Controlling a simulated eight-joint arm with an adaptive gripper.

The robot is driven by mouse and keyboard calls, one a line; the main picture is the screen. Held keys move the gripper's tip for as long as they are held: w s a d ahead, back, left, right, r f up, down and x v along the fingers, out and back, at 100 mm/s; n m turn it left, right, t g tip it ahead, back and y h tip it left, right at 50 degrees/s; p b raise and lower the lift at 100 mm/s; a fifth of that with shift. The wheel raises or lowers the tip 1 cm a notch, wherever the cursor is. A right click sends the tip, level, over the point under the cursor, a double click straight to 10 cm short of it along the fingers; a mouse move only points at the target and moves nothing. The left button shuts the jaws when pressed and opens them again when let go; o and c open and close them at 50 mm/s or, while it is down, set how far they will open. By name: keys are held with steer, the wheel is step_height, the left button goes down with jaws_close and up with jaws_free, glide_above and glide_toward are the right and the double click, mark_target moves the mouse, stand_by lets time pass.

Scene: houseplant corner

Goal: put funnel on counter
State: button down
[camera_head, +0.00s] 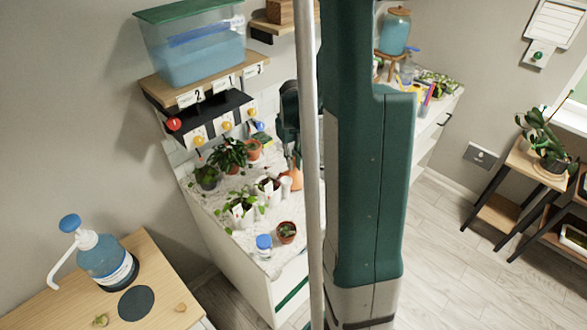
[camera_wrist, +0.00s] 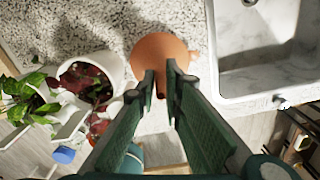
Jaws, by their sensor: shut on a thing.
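The orange funnel (camera_head: 297,178) shows at the speckled counter (camera_head: 215,198), below my gripper (camera_head: 295,158) in the head view. In the wrist view the funnel (camera_wrist: 160,55) has its narrow spout between the fingertips of my gripper (camera_wrist: 161,80), which is shut on it. Its wide end faces away from the wrist, down toward the counter (camera_wrist: 60,25). I cannot tell whether its rim touches the counter. My column hides part of the counter in the head view.
A sink (camera_wrist: 270,60) lies right of the funnel in the wrist view. A white pot with a dark red plant (camera_wrist: 85,80) stands close on the left. Several potted plants (camera_head: 232,155) and a blue-lidded jar (camera_head: 264,246) crowd the counter's near part.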

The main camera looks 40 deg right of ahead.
steer(key=shift+f, duration=1.55)
steer(key=c, duration=2.5)
jaws_free()
steer(key=shift+o, duration=0.2)
step_height(320, 180, up, 12)
steer(key=shift+w+r, duration=0.1)
